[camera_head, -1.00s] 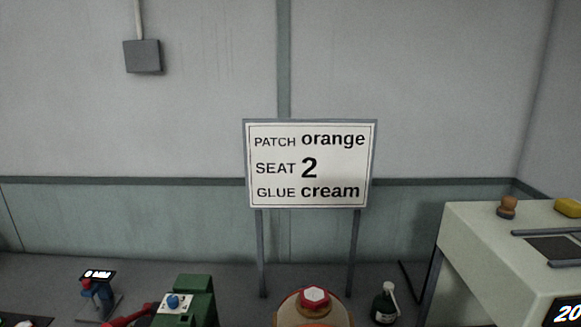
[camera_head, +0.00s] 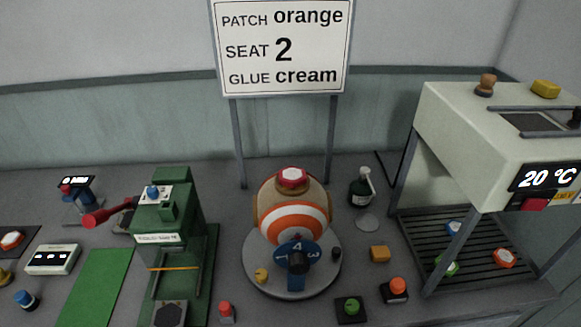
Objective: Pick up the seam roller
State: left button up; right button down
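I cannot clearly identify the seam roller in the head view. A small brown wooden-looking piece with a rounded knob (camera_head: 486,85) stands on top of the white oven at the right; its lower part is too small to tell whether it is a roller. Neither of my grippers shows in this view.
The white oven (camera_head: 455,125) reads 20 °C and has a slatted shelf below. An orange-and-white ball (camera_head: 291,219) sits on a grey turntable. A green press (camera_head: 172,222) with a red-handled lever stands left of it. Small coloured items line the front. A green mat (camera_head: 97,287) is clear.

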aim_at(395, 292)
jog(key=l+z, duration=0.1)
jog(key=z, duration=0.55)
jog(key=i+z, duration=0.15)
jog(key=z, duration=0.2)
jog(key=l, duration=0.05)
